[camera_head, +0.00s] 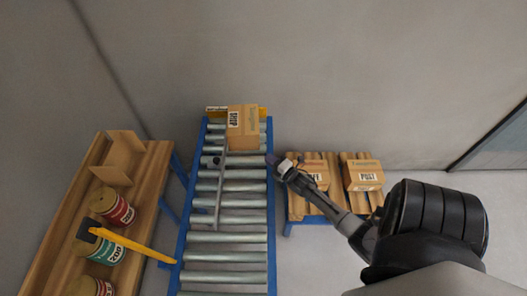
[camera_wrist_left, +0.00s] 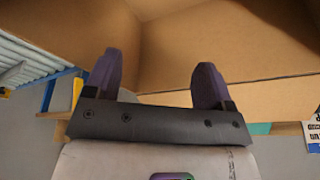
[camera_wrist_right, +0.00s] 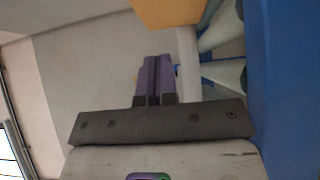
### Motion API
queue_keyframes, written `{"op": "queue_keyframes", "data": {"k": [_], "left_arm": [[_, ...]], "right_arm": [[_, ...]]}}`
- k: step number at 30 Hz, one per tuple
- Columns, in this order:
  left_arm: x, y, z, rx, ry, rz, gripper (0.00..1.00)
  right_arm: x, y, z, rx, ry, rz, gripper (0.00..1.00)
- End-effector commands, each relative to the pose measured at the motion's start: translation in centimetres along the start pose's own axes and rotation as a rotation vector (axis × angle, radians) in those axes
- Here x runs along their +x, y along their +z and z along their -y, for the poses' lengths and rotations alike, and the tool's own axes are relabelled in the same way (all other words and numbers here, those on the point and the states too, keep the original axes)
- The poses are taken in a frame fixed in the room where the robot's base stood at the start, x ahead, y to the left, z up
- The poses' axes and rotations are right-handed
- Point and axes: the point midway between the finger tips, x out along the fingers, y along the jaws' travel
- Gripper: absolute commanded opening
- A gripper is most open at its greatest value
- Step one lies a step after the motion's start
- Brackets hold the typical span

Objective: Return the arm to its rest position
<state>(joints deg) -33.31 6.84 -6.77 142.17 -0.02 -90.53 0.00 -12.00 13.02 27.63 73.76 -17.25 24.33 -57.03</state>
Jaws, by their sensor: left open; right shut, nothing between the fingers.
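My right gripper (camera_head: 277,166) reaches in from the lower right in the head view, over the right edge of the roller conveyor. It also shows in the right wrist view (camera_wrist_right: 153,76), with its purple fingers together and nothing between them. My left gripper (camera_wrist_left: 157,64) shows only in its wrist view. Its purple fingers are apart and empty, in front of brown cardboard panels (camera_wrist_left: 215,45). Whether the fingers touch the cardboard is unclear. The left arm is not seen in the head view.
The blue-framed roller conveyor (camera_head: 231,252) carries a labelled carton (camera_head: 243,127) at its far end. Two cartons, one at the right (camera_head: 363,175), stand on a low wooden platform. A wooden bench (camera_head: 57,222) at left holds cans and an open box (camera_head: 119,155). A yellow bar (camera_head: 135,245) crosses its edge.

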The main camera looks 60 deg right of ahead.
Motion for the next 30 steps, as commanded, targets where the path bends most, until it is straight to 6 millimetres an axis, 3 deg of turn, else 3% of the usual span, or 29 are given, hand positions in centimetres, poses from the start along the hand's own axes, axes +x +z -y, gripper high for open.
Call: {"op": "queue_keyframes", "data": {"k": [6,12,26,30], "left_arm": [[-0.2,-0.1,-0.1,0.002,0.002,0.000,0.77],[-0.2,-0.1,0.0,0.004,-0.001,0.001,0.77],[-0.2,-0.1,0.0,0.004,-0.001,0.001,0.77],[-0.2,-0.1,0.0,0.003,-0.001,0.001,0.77]], "right_arm": [[-3.4,0.0,0.0,-0.001,-0.001,0.001,0.00],[-4.9,0.0,0.0,0.000,0.001,0.000,0.00],[-5.2,0.1,0.1,0.070,-0.008,0.006,0.00],[-5.6,1.9,2.8,0.237,-0.159,0.137,0.00]]}}
